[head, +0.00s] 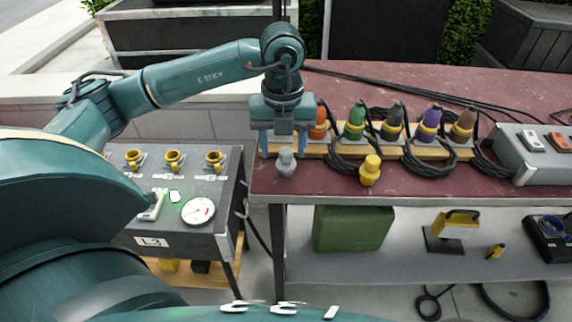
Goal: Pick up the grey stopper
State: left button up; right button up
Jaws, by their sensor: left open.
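The grey stopper (286,162) stands upright on the dark red table top (315,187), near its front left corner. My left gripper (284,148) points down over the table, with its two blue fingers spread apart. In the picture the stopper shows between and slightly below the fingertips. I cannot tell whether either finger touches it. My right gripper is not in view.
A yellow stopper (370,170) stands to the right. Behind it, a wooden rack holds several coloured plugs with black cables, including a green plug (355,121). A grey switch box (540,150) sits at the right end. A grey gauge panel (185,195) is at left.

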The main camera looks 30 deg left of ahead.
aim_at(286, 150)
pick_arm(q)
jog(key=f, duration=0.4)
jog(key=shift+w+d+f, duration=0.15)
jog(key=shift+w, duration=0.15)
jog(key=shift+c, duration=0.3)
jog(key=c, duration=0.8)
